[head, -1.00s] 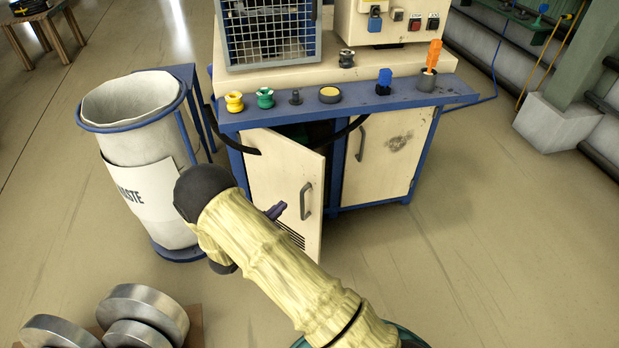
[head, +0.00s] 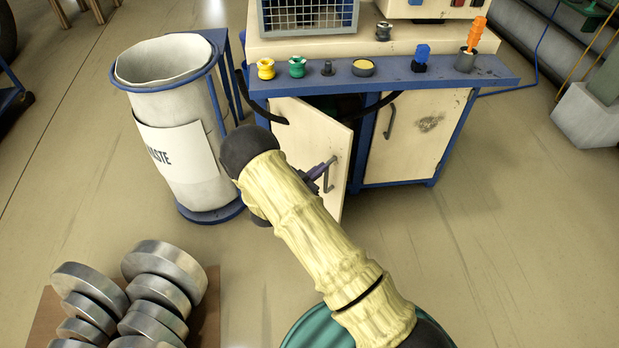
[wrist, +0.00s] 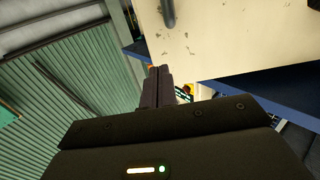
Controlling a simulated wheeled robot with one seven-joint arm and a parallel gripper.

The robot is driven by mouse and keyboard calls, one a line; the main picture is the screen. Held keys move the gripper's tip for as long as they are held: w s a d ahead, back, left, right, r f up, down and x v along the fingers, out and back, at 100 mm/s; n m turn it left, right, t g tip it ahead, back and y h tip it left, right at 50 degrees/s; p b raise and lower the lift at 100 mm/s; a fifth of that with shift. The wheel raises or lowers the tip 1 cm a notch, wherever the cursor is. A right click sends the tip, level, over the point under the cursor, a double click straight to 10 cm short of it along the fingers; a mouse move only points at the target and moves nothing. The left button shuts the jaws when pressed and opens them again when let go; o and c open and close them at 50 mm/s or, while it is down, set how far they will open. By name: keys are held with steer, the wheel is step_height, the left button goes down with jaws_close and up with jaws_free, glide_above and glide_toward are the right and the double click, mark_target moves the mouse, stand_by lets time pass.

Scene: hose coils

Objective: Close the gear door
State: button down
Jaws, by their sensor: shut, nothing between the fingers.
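The gear door (head: 309,139) is the cream left door of the cabinet under the workbench. It stands ajar, swung out toward me, with a dark gap above and behind it. Its grey handle (head: 329,174) is near its free edge. My gripper (head: 322,170) is at the outer face of the door, close to the handle, partly hidden by my arm. In the wrist view my gripper's fingers (wrist: 157,76) are together and empty, just beside the cream door panel (wrist: 235,35), with the handle (wrist: 168,12) at the top. I cannot tell whether they touch the door.
The cabinet's right door (head: 405,140) is shut. A waste bin (head: 180,120) stands left of the cabinet. Metal discs (head: 155,290) lie on a brown board at lower left. Spools and small parts line the blue bench edge (head: 400,72).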

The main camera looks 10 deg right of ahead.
mark_target(342, 152)
steer(key=x, duration=0.7)
steer(key=shift+d+b, duration=0.1)
steer(key=shift+b, duration=0.3)
steer(key=shift+w, duration=0.1)
